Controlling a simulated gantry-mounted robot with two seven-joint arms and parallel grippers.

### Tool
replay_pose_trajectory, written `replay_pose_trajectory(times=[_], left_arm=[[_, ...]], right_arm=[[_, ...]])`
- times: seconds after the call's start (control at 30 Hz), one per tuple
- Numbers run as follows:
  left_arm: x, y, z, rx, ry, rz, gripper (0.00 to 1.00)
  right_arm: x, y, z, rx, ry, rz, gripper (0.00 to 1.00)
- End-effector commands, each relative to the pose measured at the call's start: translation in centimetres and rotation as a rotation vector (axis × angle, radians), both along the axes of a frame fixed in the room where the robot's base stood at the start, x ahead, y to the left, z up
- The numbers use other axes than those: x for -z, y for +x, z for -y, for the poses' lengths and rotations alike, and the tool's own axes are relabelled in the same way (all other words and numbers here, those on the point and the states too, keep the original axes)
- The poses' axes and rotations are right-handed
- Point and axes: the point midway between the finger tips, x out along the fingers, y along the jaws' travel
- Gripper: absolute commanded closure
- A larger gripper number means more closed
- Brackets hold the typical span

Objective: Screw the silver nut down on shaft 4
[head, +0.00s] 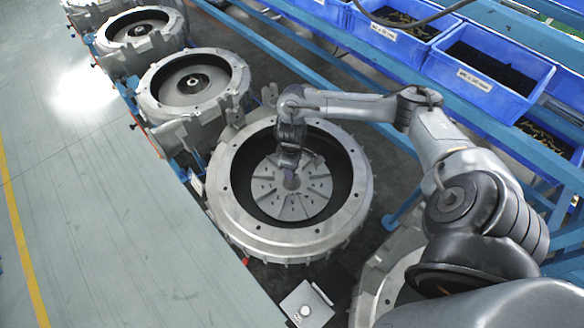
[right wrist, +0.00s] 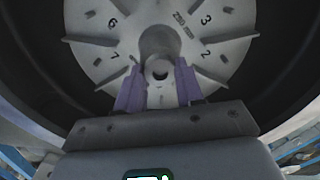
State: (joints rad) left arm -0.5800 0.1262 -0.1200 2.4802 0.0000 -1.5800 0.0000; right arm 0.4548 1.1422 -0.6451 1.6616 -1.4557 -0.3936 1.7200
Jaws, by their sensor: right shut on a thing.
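My right gripper (head: 290,176) reaches down into the open blower housing (head: 237,207) in the middle of the head view, at the centre of its finned silver disc (head: 302,199). In the right wrist view the purple fingers of my right gripper (right wrist: 159,86) stand on both sides of the silver nut (right wrist: 160,72), shut on it. The nut is a small ring over the end of the shaft (right wrist: 158,43); how far down it sits I cannot tell. In the head view the hand and fingers mostly hide the nut. My left gripper is not in view.
Several similar blower housings (head: 192,85) stand in a row toward the upper left, and another is partly hidden at the lower right. Blue bins (head: 487,87) line a blue rack at the upper right. A small white-topped box (head: 306,303) lies below the housing. The floor at left is clear.

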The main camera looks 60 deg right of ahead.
Motion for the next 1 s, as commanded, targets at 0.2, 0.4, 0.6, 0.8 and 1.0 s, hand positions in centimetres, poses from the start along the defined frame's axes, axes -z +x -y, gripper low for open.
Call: replay_pose_trajectory(times=[0.2, 0.4, 0.6, 0.8, 1.0], left_arm=[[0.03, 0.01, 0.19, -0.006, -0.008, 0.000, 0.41], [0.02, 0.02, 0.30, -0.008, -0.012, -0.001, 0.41], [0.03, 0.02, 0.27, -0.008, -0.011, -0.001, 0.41], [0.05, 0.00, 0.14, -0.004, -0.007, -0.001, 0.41], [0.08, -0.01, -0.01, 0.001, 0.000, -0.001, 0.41]], right_arm=[[0.05, 0.10, 0.10, 0.339, -0.002, 0.003, 0.97], [0.07, 0.08, 0.13, 0.652, -0.003, 0.003, 0.97], [0.10, 0.07, 0.15, 0.933, -0.003, 0.003, 0.97], [0.11, 0.06, 0.16, 1.070, -0.003, 0.003, 0.97], [0.12, 0.06, 0.18, 1.082, -0.004, 0.003, 0.97]])
